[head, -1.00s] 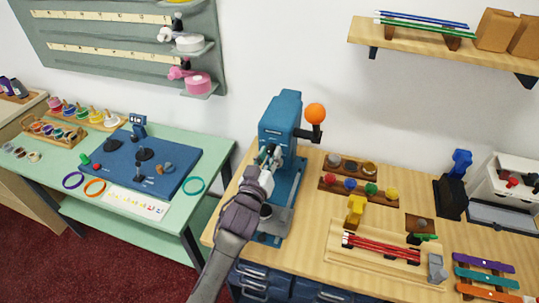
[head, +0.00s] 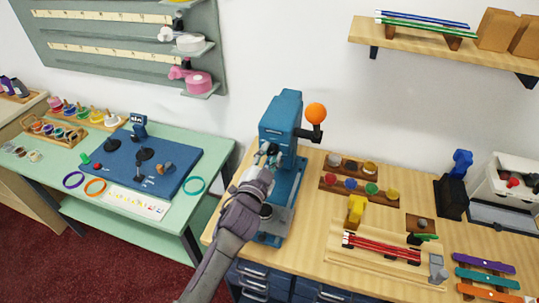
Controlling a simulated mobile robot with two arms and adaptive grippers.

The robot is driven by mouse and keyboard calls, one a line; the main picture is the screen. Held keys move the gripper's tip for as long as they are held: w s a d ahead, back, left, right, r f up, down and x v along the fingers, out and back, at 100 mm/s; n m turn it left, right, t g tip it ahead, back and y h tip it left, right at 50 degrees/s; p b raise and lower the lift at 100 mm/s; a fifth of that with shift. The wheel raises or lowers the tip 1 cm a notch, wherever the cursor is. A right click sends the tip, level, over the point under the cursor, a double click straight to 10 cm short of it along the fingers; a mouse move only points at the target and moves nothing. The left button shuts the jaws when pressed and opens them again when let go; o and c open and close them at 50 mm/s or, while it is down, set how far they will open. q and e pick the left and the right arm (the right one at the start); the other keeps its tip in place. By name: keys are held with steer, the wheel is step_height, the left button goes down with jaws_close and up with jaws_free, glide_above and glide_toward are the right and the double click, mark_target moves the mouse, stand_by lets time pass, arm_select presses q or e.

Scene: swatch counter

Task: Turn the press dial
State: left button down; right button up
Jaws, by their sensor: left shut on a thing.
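A blue press (head: 283,110) stands upright at the left end of the wooden workbench. An orange ball knob (head: 316,113) sits on a dark lever at its right side. My left gripper (head: 266,156) is at the press's front, below its head, and is shut on a small part there. I take this part to be the press dial, but the fingers hide most of it. My left wrist and forearm cover part of the press base (head: 277,222). My right gripper is not in the head view.
The wooden bench (head: 316,235) holds racks of coloured knobs (head: 358,187), a yellow tool (head: 355,209) and a tray with red rods (head: 382,247) right of the press. A green table (head: 207,151) with a blue board stands to the left.

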arm_select(q)
steer(key=shift+m, duration=2.1)
steer(key=c, duration=0.8)
jaws_free()
steer(key=shift+c, duration=0.2)
steer(key=shift+s, duration=0.1)
steer(key=v, duration=1.1)
steer(key=shift+s+a, duration=0.2)
steer(key=shift+s, duration=0.15)
